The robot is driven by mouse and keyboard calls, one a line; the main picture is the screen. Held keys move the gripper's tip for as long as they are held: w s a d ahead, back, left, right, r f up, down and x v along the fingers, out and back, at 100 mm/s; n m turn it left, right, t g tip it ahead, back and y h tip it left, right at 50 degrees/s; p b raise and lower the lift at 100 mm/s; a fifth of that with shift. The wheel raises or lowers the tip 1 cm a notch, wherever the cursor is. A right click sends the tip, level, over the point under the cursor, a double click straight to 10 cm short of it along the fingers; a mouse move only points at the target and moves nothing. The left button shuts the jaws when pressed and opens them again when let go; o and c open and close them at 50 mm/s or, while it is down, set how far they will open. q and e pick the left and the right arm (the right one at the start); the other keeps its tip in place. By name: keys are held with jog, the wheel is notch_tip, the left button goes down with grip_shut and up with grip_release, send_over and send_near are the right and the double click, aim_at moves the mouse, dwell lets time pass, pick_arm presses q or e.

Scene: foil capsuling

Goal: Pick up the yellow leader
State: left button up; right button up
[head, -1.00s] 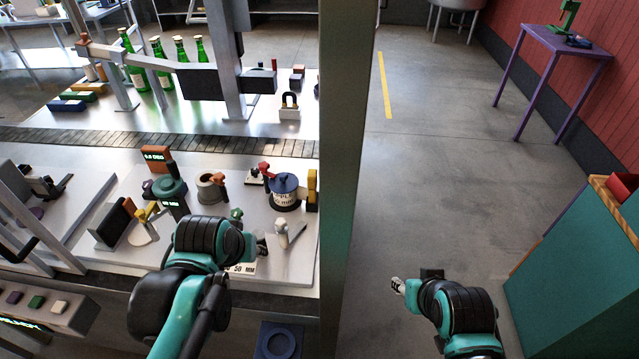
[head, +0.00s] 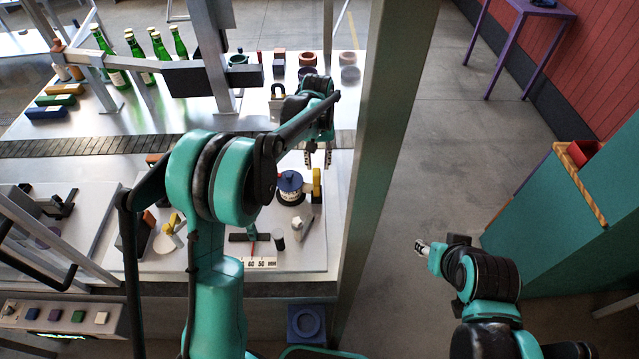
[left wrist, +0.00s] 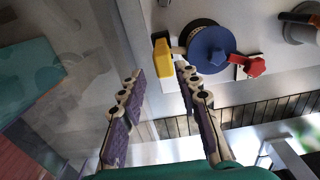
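The yellow leader (head: 317,184) is a small upright yellow-orange piece at the right side of the blue-topped reel (head: 290,184) on the pale work plate. In the left wrist view the leader (left wrist: 163,60) shows beside the reel's blue top (left wrist: 211,48), just beyond my fingertips. My left gripper (head: 318,159) points down close to the leader, its two fingers apart and nothing between them. The left wrist view also shows the left gripper (left wrist: 159,72) open, with purple pads. My right gripper (head: 421,247) is far off over the floor at the right; its finger opening is unclear.
A metal post (head: 385,150) stands just right of the plate. A slatted conveyor (head: 70,146) runs behind, with green bottles (head: 160,46) beyond it. A red piece (left wrist: 254,66) sits beside the reel. A grey-white tool (head: 304,226) stands in front.

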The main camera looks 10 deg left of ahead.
aim_at(317, 183)
pick_arm(q)
jog(key=f, duration=1.1)
jog(key=shift+w+a, duration=0.15)
jog(key=shift+a, duration=0.1)
jog(key=shift+r, duration=0.1)
grip_shut()
